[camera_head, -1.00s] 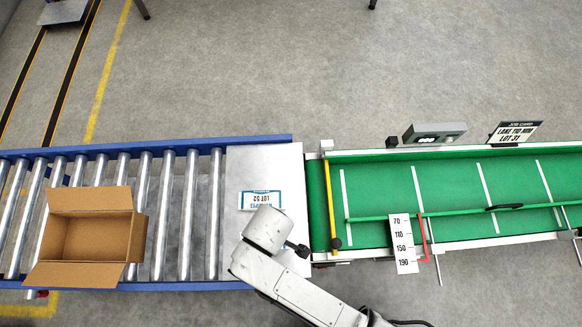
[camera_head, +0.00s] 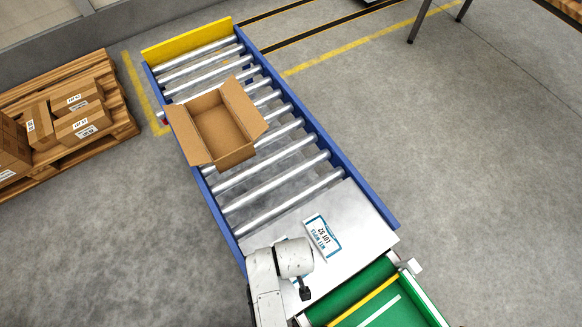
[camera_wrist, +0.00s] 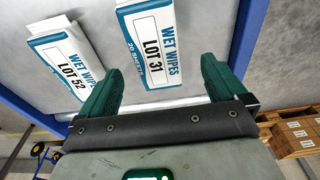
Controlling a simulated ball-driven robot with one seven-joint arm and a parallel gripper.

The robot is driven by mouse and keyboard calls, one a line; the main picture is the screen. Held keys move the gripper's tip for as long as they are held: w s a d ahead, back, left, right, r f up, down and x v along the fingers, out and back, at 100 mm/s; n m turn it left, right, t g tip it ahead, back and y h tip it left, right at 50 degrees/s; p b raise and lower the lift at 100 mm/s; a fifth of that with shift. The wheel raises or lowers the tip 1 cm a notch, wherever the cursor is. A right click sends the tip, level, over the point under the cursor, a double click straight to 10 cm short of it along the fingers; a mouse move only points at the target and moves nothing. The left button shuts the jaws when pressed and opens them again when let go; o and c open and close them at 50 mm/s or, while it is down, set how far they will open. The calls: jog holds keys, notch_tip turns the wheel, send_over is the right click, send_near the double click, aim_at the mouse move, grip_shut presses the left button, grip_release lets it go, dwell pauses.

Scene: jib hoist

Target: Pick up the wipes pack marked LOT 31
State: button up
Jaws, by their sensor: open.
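The wipes pack marked LOT 31 (camera_wrist: 150,45) is a white pack with blue edges, lying flat with its label up in the wrist view. My gripper (camera_wrist: 158,84) is open, its two green fingers to either side of this pack's near end. I cannot tell how far the fingertips are above the plate. A similar pack marked LOT 52 (camera_wrist: 72,60) lies just left of it, outside the left finger.
The metal plate (camera_head: 362,227) joins the roller conveyor (camera_head: 279,178) to the green belt (camera_head: 372,303). An open, empty cardboard box (camera_head: 222,128) sits on the rollers. A pallet (camera_head: 118,125) with several cartons stands at left. A blue side rail (camera_wrist: 244,50) runs right of the gripper.

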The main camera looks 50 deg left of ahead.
jog(key=shift+w+f+b, duration=0.15)
jog(key=shift+f+b, duration=0.05)
jog(key=shift+f, duration=1.1)
jog(key=shift+w+f+b, duration=0.1)
jog(key=shift+f+b, duration=0.1)
jog(key=shift+f, duration=1.1)
jog(key=shift+c, duration=0.3)
jog(key=c, duration=1)
